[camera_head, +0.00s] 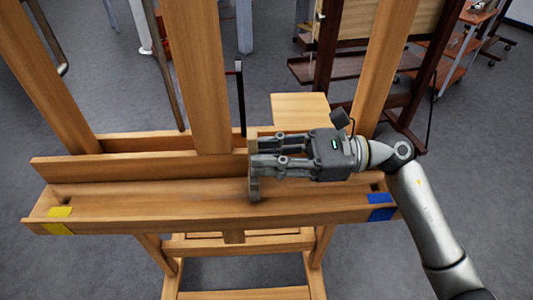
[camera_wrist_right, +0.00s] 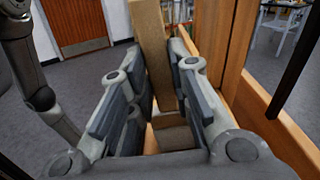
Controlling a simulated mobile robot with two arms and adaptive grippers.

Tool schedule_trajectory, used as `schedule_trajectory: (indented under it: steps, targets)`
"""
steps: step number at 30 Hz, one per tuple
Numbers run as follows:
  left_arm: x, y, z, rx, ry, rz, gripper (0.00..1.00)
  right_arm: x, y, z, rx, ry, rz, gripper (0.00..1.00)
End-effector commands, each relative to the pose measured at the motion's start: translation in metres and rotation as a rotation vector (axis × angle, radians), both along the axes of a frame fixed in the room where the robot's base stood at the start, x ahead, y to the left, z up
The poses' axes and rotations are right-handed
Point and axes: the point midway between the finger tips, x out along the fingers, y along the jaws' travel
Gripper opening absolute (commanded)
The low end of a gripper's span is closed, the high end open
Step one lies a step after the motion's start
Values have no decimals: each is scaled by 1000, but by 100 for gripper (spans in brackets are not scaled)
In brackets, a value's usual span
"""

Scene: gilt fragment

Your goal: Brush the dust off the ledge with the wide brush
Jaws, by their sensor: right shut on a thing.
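The wooden easel's ledge (camera_head: 150,205) runs across the head view, with yellow tape (camera_head: 58,212) at its left end and blue tape (camera_head: 381,206) at its right end. My right gripper (camera_head: 256,158) reaches in from the right over the ledge and is shut on the wide brush (camera_head: 254,189), a tan, wooden-looking piece. Its lower end is at the ledge, right of the middle; I cannot tell whether it touches. In the right wrist view the brush (camera_wrist_right: 151,45) stands between the fingers (camera_wrist_right: 162,65). I cannot make out any dust. My left gripper is not in view.
The easel's central post (camera_head: 197,80) and side posts rise behind the ledge. A pale wooden panel (camera_head: 298,108) shows behind my right gripper. A dark wooden easel (camera_head: 335,65) and a trolley (camera_head: 462,50) stand further back. The ledge's left half is clear.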

Motion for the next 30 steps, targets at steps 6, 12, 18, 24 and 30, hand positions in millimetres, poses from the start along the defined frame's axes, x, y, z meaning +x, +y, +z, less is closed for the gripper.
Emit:
schedule_trajectory:
  steps: [6,12,18,24,30]
  targets:
    - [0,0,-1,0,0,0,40,0,4,0,1,-1,0,0]
    - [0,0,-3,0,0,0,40,0,18,0,0,-2,1,0]
    - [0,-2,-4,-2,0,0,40,0,32,0,1,0,1,0]
    - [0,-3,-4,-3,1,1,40,0,38,0,1,0,0,0]
    - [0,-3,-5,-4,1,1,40,0,48,0,1,-1,1,0]
